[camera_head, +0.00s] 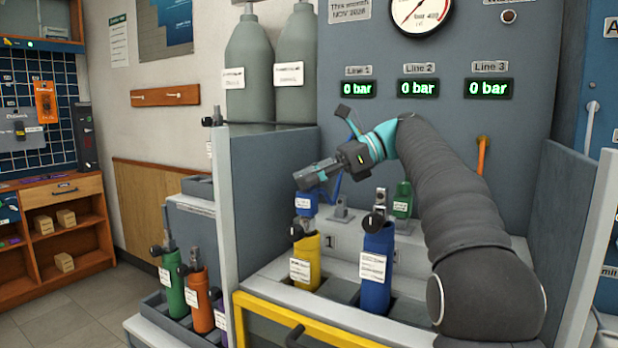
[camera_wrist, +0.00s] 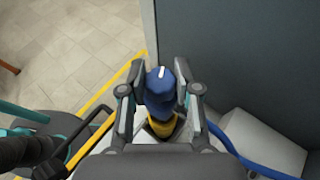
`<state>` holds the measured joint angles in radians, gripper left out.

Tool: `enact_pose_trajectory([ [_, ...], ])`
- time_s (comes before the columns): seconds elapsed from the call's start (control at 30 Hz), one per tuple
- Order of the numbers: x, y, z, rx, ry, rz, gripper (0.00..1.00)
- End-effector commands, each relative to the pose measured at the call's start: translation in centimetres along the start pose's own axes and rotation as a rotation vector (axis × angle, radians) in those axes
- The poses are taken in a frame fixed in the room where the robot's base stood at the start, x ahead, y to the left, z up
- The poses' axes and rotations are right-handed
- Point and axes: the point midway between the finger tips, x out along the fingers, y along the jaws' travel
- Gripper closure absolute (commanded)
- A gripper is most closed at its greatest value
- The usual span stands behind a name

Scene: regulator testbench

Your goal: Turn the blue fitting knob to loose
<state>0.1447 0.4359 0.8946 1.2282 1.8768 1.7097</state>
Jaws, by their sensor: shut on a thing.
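The blue fitting knob (camera_wrist: 160,86) is in the middle of the wrist view, with a short white mark on its top face pointing towards the top of the picture. My gripper (camera_wrist: 161,92) has one finger on each side of the knob and is shut on it. Yellow shows just below the knob. In the head view my gripper (camera_head: 318,175) is above the yellow cylinder (camera_head: 307,262), where a blue part (camera_head: 305,204) shows beneath it. The finger contacts are hard to make out there. Any loose or tight markings cannot be read.
A blue cylinder (camera_head: 376,268) with a valve stands right of the yellow one, and a green cylinder (camera_head: 403,200) is behind. A blue hose (camera_wrist: 238,153) runs close by on the right. A grey side panel (camera_head: 270,210) borders the bench on the left. The line displays (camera_head: 418,88) read 0 bar.

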Motion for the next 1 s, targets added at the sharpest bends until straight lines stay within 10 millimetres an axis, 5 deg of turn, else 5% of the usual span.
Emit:
enact_pose_trajectory([
  [1.0,0.04,-0.04,-0.05,-0.028,0.0,0.072,1.0],
])
